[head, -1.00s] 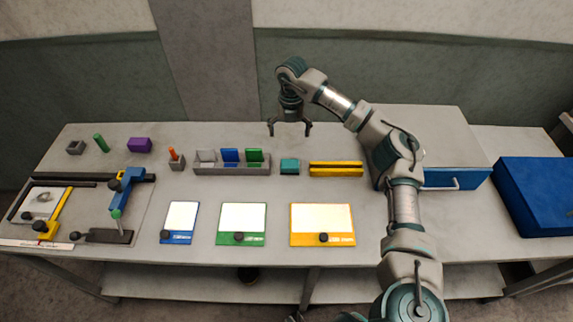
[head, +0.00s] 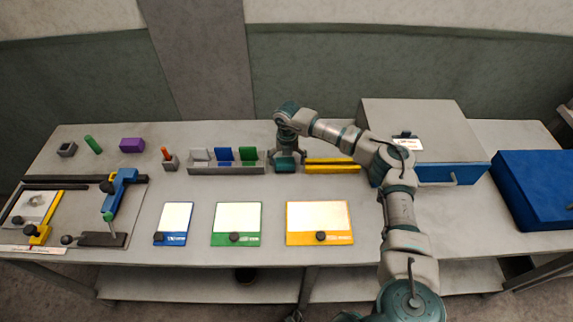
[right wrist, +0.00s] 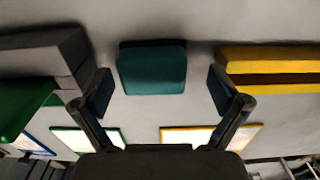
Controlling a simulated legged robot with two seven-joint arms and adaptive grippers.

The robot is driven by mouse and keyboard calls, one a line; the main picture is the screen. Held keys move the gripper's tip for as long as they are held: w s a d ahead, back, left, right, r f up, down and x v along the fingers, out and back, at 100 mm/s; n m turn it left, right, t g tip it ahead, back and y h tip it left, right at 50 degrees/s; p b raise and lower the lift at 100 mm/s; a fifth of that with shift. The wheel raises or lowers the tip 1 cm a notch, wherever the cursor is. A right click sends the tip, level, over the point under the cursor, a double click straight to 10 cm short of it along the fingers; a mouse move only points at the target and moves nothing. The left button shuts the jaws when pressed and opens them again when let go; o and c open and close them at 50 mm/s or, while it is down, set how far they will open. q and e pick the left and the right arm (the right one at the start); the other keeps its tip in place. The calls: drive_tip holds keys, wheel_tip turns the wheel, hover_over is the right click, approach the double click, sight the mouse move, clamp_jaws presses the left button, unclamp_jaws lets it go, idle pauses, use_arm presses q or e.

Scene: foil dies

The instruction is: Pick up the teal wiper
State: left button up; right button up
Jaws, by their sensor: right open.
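The teal wiper (head: 285,165) is a small block on the table, between the grey rack and the yellow bars. My right gripper (head: 286,158) is down over it in the head view. In the right wrist view the teal wiper (right wrist: 152,68) lies between the two open fingers (right wrist: 160,88), with a visible gap on each side. The fingers do not visibly touch it. My left gripper is not in view.
A grey rack (head: 226,170) with grey, blue and green plates stands close on the left. Yellow bars (head: 332,166) lie close on the right. Blue, green and yellow framed cards (head: 320,223) lie in front. A grey box with a blue drawer (head: 450,174) stands further right.

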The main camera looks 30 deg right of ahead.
sight(285, 162)
drive_tip(key=shift+f, duration=0.5)
drive_tip(key=shift+a+f, duration=0.1)
drive_tip(key=shift+a, duration=0.45)
drive_tip(key=shift+a+r, duration=0.1)
drive_tip(key=shift+r, duration=0.1)
drive_tip(key=c, duration=1.3)
drive_tip(key=shift+d+f, duration=0.1)
drive_tip(key=shift+d, duration=0.25)
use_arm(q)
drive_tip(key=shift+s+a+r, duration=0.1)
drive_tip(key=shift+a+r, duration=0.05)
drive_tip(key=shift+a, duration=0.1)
use_arm(e)
wheel_tip(285, 162, up, 10)
drive_tip(key=shift+a+f+p, duration=0.1)
drive_tip(key=shift+p, duration=0.3)
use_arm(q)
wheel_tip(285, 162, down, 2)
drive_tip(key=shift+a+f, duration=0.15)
